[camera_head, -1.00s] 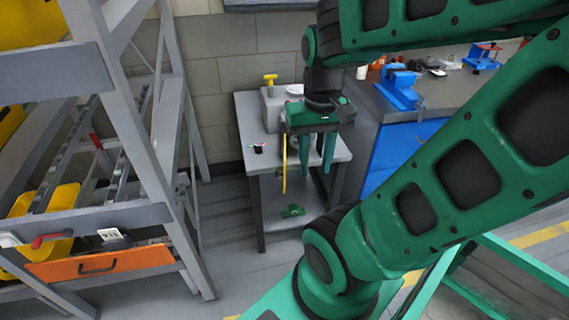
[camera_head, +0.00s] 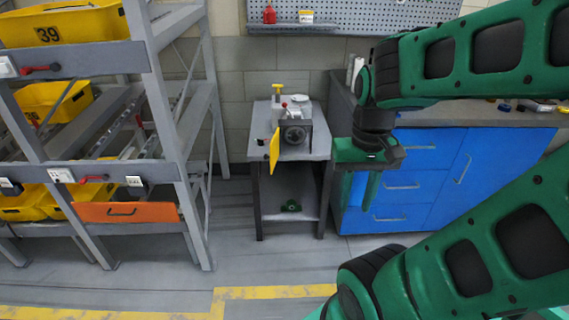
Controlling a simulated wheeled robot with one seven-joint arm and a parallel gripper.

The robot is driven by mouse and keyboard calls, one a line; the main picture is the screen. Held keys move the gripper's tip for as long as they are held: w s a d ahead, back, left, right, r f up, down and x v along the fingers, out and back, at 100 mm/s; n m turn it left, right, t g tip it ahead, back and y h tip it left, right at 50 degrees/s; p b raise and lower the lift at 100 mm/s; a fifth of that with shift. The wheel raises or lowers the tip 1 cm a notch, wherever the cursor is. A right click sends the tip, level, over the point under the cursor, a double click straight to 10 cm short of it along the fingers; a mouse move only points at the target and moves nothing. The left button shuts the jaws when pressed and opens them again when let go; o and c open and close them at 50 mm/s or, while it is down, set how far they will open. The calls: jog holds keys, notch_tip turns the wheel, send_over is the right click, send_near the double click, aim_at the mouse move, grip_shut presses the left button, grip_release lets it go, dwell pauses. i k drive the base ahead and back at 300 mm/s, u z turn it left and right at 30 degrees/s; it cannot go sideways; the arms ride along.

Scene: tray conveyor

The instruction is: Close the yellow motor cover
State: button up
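The yellow motor cover (camera_head: 274,148) is a thin panel standing open at the front left of the grey motor housing (camera_head: 318,143). The housing sits on a small grey table, and its round dark motor face (camera_head: 294,135) is exposed. My green gripper (camera_head: 356,207) points down to the right of the table, in front of the blue cabinet. Its two fingers are apart with nothing seen between them. It is clear of the cover in the picture. Its exact distance from the table is hard to tell.
A blue drawer cabinet (camera_head: 410,160) stands to the right. A grey rack (camera_head: 160,100) with yellow bins stands to the left. The floor (camera_head: 235,262) in front is clear.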

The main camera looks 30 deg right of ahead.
aim_at(275, 144)
jog(key=i, duration=1.65)
jog(key=z, duration=1)
jog(key=i, duration=0.3)
jog(key=u, duration=0.5)
jog(key=k, duration=1.35)
jog(key=z, duration=0.55)
